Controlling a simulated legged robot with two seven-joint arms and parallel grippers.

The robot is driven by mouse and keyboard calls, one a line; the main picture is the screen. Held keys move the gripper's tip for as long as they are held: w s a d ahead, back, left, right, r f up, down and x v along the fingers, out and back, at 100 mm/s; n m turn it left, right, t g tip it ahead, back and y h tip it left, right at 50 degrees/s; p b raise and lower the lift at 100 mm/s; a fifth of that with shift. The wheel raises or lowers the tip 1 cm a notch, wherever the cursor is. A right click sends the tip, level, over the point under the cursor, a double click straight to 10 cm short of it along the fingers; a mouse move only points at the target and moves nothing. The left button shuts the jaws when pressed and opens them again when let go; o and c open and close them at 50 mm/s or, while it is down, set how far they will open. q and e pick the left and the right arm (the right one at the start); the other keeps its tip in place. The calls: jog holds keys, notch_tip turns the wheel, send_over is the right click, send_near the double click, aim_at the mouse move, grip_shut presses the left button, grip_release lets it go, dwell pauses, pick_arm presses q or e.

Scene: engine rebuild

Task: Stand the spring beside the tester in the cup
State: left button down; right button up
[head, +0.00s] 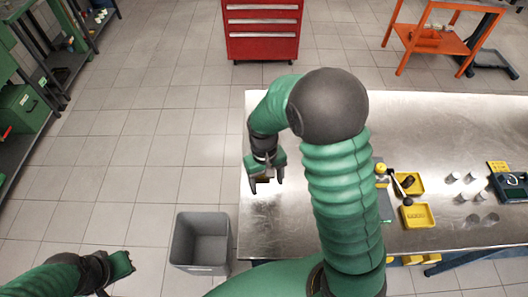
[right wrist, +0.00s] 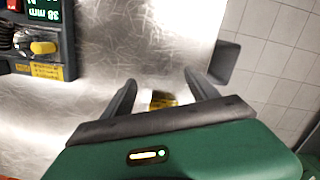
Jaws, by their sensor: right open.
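My right gripper (head: 265,184) hangs over the left end of the steel table, fingers apart. In the right wrist view, a small white and yellow object (right wrist: 160,98) shows between the open fingers (right wrist: 163,92), beyond the palm edge; I cannot tell whether it is the cup. A dark device with a green "38 mm" label (right wrist: 45,12), perhaps the tester, is at the top left of that view. A coil-like part (right wrist: 26,38) and a yellow knob (right wrist: 43,47) are on it; I cannot tell if the coil is the spring. My left gripper (head: 122,264) is low at left, its jaws unclear.
Yellow trays (head: 418,216), several small pale cylinders (head: 470,178) and a dark case (head: 512,188) are on the table's right. A grey bin (head: 202,240) stands on the floor beside the table's left edge. My right arm hides the table's middle.

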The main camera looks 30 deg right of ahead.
notch_tip(320, 180, up, 13)
jog(key=w, duration=0.1)
jog(key=shift+w+r, duration=0.15)
